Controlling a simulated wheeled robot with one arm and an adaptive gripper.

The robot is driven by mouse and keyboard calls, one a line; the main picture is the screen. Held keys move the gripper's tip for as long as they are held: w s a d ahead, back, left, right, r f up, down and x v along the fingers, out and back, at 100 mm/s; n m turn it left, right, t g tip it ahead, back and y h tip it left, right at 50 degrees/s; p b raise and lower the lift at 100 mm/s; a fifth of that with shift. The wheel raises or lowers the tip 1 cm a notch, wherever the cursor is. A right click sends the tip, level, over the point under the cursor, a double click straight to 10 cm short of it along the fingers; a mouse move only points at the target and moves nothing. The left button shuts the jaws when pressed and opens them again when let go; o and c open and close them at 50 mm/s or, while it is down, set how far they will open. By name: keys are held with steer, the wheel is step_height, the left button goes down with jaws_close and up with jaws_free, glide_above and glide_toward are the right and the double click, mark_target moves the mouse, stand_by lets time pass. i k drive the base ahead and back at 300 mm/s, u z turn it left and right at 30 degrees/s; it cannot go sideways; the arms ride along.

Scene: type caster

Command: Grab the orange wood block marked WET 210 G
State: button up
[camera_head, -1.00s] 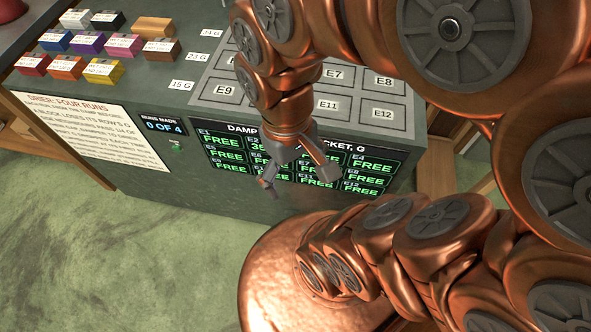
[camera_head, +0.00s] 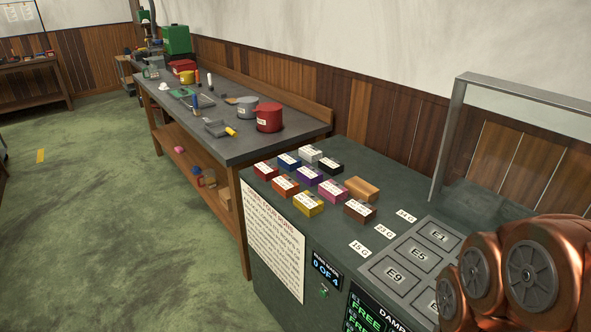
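The orange block (camera_head: 286,186) sits on the dark green bench top near its front-left edge. It stands between the red block (camera_head: 266,171) and the yellow block (camera_head: 308,203). It carries a white label whose text is too small to read. My gripper is outside this view; only copper links of my arm show at the lower right.
Around it stand blue (camera_head: 289,160), purple (camera_head: 309,174), pink (camera_head: 333,190), white (camera_head: 310,153), black (camera_head: 330,164) and brown (camera_head: 359,210) blocks, plus a plain wooden one (camera_head: 362,189). A grid of marked cells (camera_head: 410,262) lies right. Green floor at left is open.

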mark_target(284, 186)
steer(key=u, duration=0.5)
steer(key=k, duration=0.65)
steer(key=u, duration=1.3)
steer(key=i, duration=2)
steer(key=z, duration=0.5)
